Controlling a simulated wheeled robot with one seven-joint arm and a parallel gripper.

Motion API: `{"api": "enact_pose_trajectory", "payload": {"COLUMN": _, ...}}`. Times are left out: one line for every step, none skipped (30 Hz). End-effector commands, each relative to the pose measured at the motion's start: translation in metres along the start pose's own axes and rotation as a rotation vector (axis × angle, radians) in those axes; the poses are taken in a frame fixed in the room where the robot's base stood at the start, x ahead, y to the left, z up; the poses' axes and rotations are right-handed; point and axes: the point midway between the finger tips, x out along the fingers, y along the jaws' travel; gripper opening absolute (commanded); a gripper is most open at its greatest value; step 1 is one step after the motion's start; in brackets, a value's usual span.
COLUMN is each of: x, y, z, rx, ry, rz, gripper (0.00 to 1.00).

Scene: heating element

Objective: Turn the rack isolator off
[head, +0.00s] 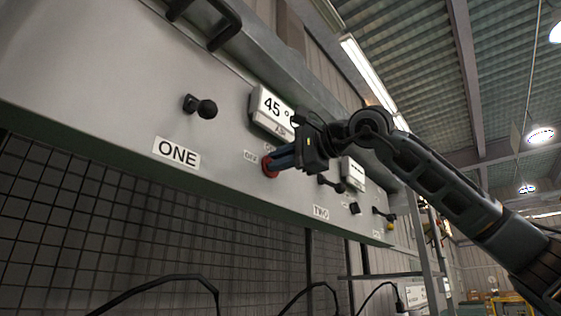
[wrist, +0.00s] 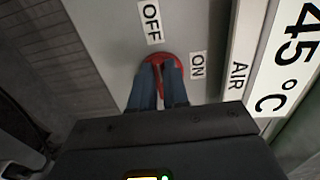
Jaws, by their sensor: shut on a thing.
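The rack isolator is a red round rotary knob (head: 268,167) on the grey panel. It also shows in the wrist view (wrist: 178,59), with an OFF label (wrist: 151,22) and an ON label (wrist: 197,65) beside it. My gripper (head: 275,162) reaches the knob from the right, its blue fingers close together. In the wrist view my gripper's fingertips (wrist: 161,66) are shut on the knob and cover most of its face. I cannot tell which label the knob points to.
A display reading 45 °C with an AIR label (head: 271,110) stands out from the panel close to my gripper. A black knob (head: 205,109) sits above the ONE label (head: 176,152). More handles sit further right near TWO (head: 321,213). Cables hang below the panel.

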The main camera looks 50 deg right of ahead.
Motion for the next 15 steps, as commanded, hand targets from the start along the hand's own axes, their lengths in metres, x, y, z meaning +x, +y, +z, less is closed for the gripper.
{"api": "enact_pose_trajectory", "payload": {"x": 0.0001, "y": 0.0018, "z": 0.0009, "rx": -0.006, "ry": -0.001, "rz": 0.004, "gripper": 0.00}}
{"api": "enact_pose_trajectory", "payload": {"x": 0.0001, "y": 0.0018, "z": 0.0010, "rx": -0.009, "ry": -0.002, "rz": 0.004, "gripper": 0.00}}
{"api": "enact_pose_trajectory", "payload": {"x": 0.0001, "y": 0.0018, "z": 0.0010, "rx": -0.012, "ry": -0.002, "rz": 0.004, "gripper": 0.00}}
{"api": "enact_pose_trajectory", "payload": {"x": 0.0002, "y": 0.0018, "z": 0.0011, "rx": -0.013, "ry": -0.002, "rz": 0.004, "gripper": 0.00}}
{"api": "enact_pose_trajectory", "payload": {"x": 0.0002, "y": 0.0018, "z": 0.0011, "rx": -0.014, "ry": -0.002, "rz": 0.004, "gripper": 0.00}}
{"api": "enact_pose_trajectory", "payload": {"x": 0.0002, "y": 0.0018, "z": 0.0011, "rx": -0.015, "ry": -0.002, "rz": 0.004, "gripper": 0.00}}
{"api": "enact_pose_trajectory", "payload": {"x": 0.0002, "y": 0.0018, "z": 0.0011, "rx": -0.015, "ry": -0.002, "rz": 0.004, "gripper": 0.00}}
{"api": "enact_pose_trajectory", "payload": {"x": 0.0002, "y": 0.0018, "z": 0.0012, "rx": -0.015, "ry": -0.002, "rz": 0.004, "gripper": 0.00}}
{"api": "enact_pose_trajectory", "payload": {"x": 0.0002, "y": 0.0018, "z": 0.0012, "rx": -0.015, "ry": -0.002, "rz": 0.004, "gripper": 0.00}}
{"api": "enact_pose_trajectory", "payload": {"x": 0.0002, "y": 0.0019, "z": 0.0012, "rx": -0.015, "ry": -0.002, "rz": 0.004, "gripper": 0.00}}
{"api": "enact_pose_trajectory", "payload": {"x": 0.0002, "y": 0.0019, "z": 0.0012, "rx": -0.015, "ry": -0.002, "rz": 0.004, "gripper": 0.00}}
{"api": "enact_pose_trajectory", "payload": {"x": 0.0002, "y": 0.0019, "z": 0.0012, "rx": -0.015, "ry": -0.002, "rz": 0.004, "gripper": 0.00}}
{"api": "enact_pose_trajectory", "payload": {"x": 0.0002, "y": 0.0019, "z": 0.0013, "rx": -0.015, "ry": -0.002, "rz": 0.004, "gripper": 0.00}}
{"api": "enact_pose_trajectory", "payload": {"x": 0.0002, "y": 0.0020, "z": 0.0013, "rx": -0.015, "ry": -0.002, "rz": 0.004, "gripper": 0.00}}
{"api": "enact_pose_trajectory", "payload": {"x": 0.0002, "y": 0.0020, "z": 0.0013, "rx": -0.015, "ry": -0.002, "rz": 0.004, "gripper": 0.18}}
